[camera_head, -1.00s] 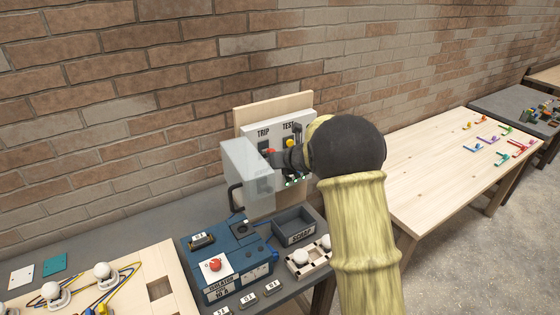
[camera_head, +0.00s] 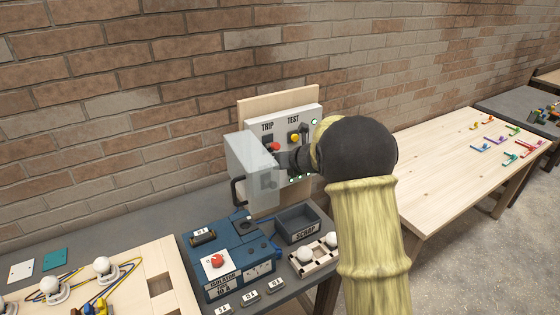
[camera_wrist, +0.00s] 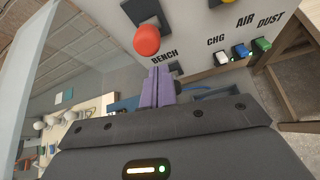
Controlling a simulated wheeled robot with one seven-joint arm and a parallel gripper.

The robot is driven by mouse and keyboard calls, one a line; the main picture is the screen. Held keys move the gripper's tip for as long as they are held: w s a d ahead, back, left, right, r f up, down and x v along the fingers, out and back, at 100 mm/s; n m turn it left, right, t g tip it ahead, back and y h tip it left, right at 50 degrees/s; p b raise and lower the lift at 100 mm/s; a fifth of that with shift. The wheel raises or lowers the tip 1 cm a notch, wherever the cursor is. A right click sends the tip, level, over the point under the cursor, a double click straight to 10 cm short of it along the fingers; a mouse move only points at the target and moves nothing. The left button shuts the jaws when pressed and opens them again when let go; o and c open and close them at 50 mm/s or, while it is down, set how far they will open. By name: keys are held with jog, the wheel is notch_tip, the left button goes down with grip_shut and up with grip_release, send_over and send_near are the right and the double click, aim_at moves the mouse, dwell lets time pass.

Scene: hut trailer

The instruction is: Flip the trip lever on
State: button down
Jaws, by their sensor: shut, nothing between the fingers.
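The white panel (camera_head: 311,121) hangs on a wooden board against the brick wall. The trip lever's red knob (camera_head: 274,147) shows below the word TRIP. In the wrist view the red knob (camera_wrist: 147,39) hangs from a dark mount at the top, just above my fingers. My gripper (camera_wrist: 157,88) is shut and empty, its purple fingertips close below the knob with a visible gap. In the head view my gripper (camera_head: 290,160) is in front of the panel and hides part of its lower area. A translucent cover (camera_head: 253,165) with a black handle stands swung open at the left.
A yellow-knobbed lever (camera_head: 294,138) sits under TEST, right of the trip lever. Small coloured switches (camera_wrist: 240,51) line the panel's lower part. Below are a blue isolator box (camera_head: 235,250) and a grey scrap bin (camera_head: 299,224). The wooden table (camera_head: 430,165) at right has free room.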

jog(key=b+v, duration=0.2)
jog(key=v, duration=0.7)
jog(key=shift+s+a+r+b, duration=0.15)
jog(key=shift+s+r+b, duration=0.1)
jog(key=shift+s+b, duration=0.1)
